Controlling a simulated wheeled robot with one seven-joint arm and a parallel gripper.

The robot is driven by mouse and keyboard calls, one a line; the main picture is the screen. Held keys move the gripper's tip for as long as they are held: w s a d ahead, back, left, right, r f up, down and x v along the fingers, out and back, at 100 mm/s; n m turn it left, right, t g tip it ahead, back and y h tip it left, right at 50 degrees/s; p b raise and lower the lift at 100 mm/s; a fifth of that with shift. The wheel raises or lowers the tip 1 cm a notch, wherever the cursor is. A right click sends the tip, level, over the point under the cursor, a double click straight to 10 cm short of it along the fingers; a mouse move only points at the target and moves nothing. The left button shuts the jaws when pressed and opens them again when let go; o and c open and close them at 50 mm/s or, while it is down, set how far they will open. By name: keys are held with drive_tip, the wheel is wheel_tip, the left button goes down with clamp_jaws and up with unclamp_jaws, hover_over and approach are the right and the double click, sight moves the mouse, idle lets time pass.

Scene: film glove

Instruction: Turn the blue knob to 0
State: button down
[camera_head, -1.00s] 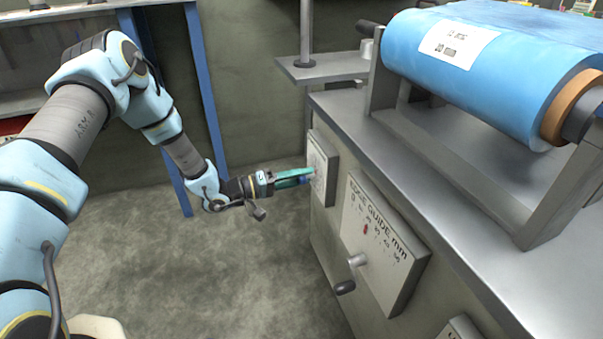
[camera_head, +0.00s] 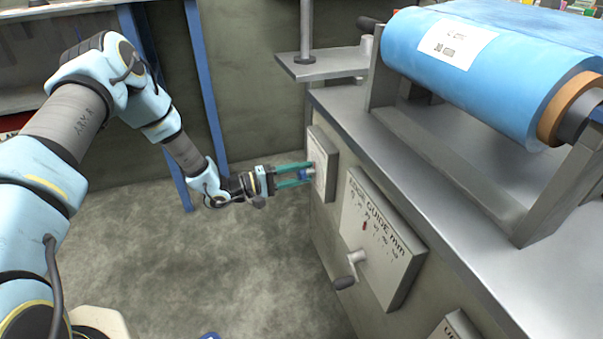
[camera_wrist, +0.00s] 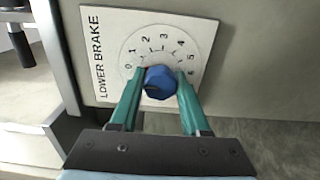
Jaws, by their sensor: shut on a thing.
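The blue knob (camera_wrist: 160,82) is at the middle of a round dial on a white plate (camera_wrist: 110,35) marked LOWER BRAKE, with numbers from 0 at left to 6 at right. My gripper (camera_wrist: 158,90) has its two teal fingers on either side of the knob, shut on it. I cannot clearly tell which number the knob points to. In the head view, my gripper (camera_head: 310,172) reaches the plate (camera_head: 322,152) from the left, and the knob (camera_head: 304,175) shows between the fingers.
An EDGE GUIDE plate (camera_head: 400,270) with a crank handle (camera_head: 350,270) is on the same machine side, nearer the camera. A blue film roll (camera_head: 470,80) sits on the machine top. Open floor (camera_head: 250,270) lies left of the machine.

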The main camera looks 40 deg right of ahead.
drive_tip(key=shift+c, duration=1.9)
unclamp_jaws()
drive_tip(key=shift+a, duration=0.1)
drive_tip(key=v, duration=1)
drive_tip(key=shift+w+a, duration=0.2)
drive_tip(key=shift+a, duration=0.1)
